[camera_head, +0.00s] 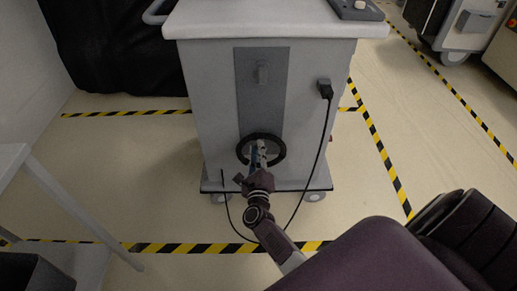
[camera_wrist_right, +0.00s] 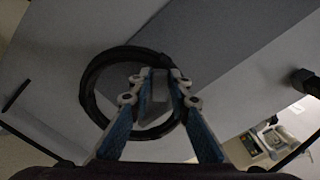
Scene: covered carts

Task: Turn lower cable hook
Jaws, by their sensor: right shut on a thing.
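The lower cable hook (camera_wrist_right: 159,92) is a small grey piece on the cart's darker grey panel (camera_head: 262,105). My right gripper (camera_head: 258,150) reaches up to it from below, and in the right wrist view its fingers (camera_wrist_right: 160,80) are shut on the hook from both sides. A coiled black cable (camera_head: 243,141) hangs in a ring around the hook and the fingers; it also shows in the right wrist view (camera_wrist_right: 91,95). In the head view the gripper mostly hides the lower hook. The upper hook (camera_head: 262,72) is free above. My left gripper is not in view.
The grey cart (camera_head: 205,110) stands on casters. A black plug (camera_head: 325,89) sits in its right side, its cord hanging to the floor. Yellow-black tape (camera_head: 190,248) marks the floor. A white table (camera_head: 55,190) stands at left and a dark cover (camera_head: 115,45) behind.

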